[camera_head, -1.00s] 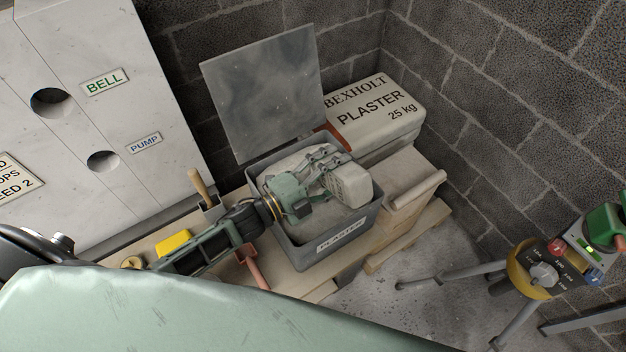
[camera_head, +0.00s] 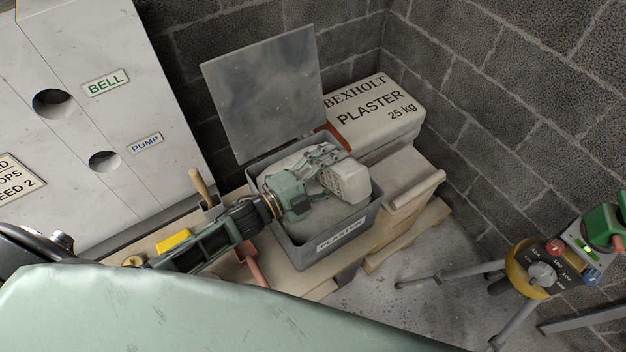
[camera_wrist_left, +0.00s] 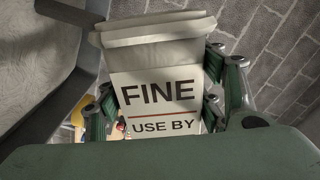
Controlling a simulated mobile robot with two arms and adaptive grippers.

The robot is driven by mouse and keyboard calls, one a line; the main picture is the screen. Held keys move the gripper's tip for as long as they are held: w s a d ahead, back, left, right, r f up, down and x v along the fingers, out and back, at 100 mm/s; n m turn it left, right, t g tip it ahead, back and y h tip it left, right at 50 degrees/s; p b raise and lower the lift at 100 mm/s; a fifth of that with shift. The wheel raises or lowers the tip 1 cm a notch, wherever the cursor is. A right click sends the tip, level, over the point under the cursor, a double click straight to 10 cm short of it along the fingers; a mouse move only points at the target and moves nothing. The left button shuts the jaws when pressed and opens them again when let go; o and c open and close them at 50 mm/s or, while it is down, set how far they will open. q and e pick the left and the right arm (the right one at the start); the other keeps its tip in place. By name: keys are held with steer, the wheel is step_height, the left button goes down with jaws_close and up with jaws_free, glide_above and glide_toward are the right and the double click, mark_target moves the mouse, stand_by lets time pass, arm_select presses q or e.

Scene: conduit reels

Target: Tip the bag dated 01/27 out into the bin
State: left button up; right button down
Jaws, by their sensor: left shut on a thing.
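My left gripper (camera_head: 318,172) is shut on a small off-white bag (camera_head: 346,182) and holds it over the open grey bin (camera_head: 369,228) labelled PLASTER. The bin holds pale powder. In the left wrist view the bag (camera_wrist_left: 157,75) sits between the fingers (camera_wrist_left: 170,98) and reads FINE and USE BY. I cannot tell from these frames whether anything is flowing out of the bag. My right gripper is not in view.
The bin's lid (camera_head: 266,90) stands open behind it. A large BEXHOLT PLASTER sack (camera_head: 375,115) lies at the back right on boards. A tripod device (camera_head: 535,270) stands at right.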

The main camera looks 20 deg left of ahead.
arm_select(q)
steer(key=shift+w+a+r+n+p, duration=0.3)
steer(key=shift+a+n+p, duration=0.1)
steer(key=shift+n, duration=0.35)
steer(key=shift+w+a+r+n+p, duration=0.15)
steer(key=shift+w+a+n+p, duration=0.15)
steer(key=shift+n, duration=0.45)
steer(key=shift+c, duration=0.2)
stand_by(1.6)
